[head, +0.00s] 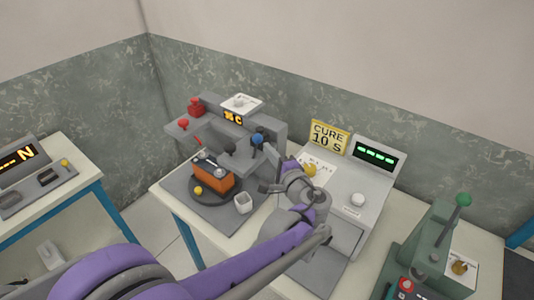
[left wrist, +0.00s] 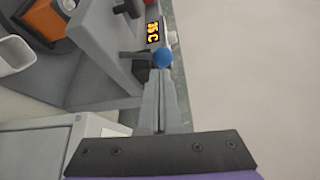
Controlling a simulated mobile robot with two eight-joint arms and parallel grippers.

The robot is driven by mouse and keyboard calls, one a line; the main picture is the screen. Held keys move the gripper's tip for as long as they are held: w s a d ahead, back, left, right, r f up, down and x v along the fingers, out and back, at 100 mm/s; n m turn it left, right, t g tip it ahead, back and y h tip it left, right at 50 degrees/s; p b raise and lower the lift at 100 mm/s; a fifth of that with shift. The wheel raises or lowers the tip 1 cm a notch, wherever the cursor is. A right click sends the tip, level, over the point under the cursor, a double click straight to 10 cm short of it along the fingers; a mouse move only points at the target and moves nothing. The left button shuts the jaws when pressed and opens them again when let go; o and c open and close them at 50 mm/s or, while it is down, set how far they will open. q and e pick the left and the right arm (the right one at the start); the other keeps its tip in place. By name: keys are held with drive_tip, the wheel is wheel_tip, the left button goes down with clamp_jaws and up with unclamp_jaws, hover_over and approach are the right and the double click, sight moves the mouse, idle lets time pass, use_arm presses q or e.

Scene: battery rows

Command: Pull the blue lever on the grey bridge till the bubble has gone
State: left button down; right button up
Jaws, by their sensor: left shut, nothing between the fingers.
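The grey bridge (head: 271,128) stands over the back of a grey base plate, and its side shows in the left wrist view (left wrist: 95,45). The blue lever knob (head: 257,139) is at its front right; in the left wrist view the blue ball (left wrist: 162,57) appears at the tips of my fingers. My left gripper (head: 265,163) is shut and empty, just by the blue knob; I cannot tell whether it touches. An orange battery block (head: 208,178) sits on a dark round plate under the bridge. No bubble can be made out. My right gripper is not in view.
Red knobs (head: 183,123) are at the bridge's left. A small white cup (head: 243,203) stands in front. To the right are a cure console (head: 350,200) with a yellow sign (head: 329,138) and a green lever press (head: 430,245). Another table (head: 60,195) stands left.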

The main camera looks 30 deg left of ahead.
use_arm(q)
drive_tip(key=d, duration=0.4)
drive_tip(key=shift+d, duration=0.1)
drive_tip(key=s+v, duration=0.1)
drive_tip(key=v, duration=0.6)
drive_tip(key=shift+a+b, duration=0.2)
drive_tip(key=shift+b, duration=0.2)
drive_tip(key=shift+f, duration=0.15)
drive_tip(key=s+a+f+n+g+h, duration=0.35)
drive_tip(key=s+f+h, duration=0.35)
drive_tip(key=s+f, duration=0.4)
drive_tip(key=s+d+f+n+h, duration=0.5)
drive_tip(key=s+d+h, duration=0.2)
drive_tip(key=d, duration=0.1)
drive_tip(key=shift+d+p, duration=0.4)
drive_tip(key=shift+p, duration=0.05)
drive_tip(key=shift+f, duration=0.1)
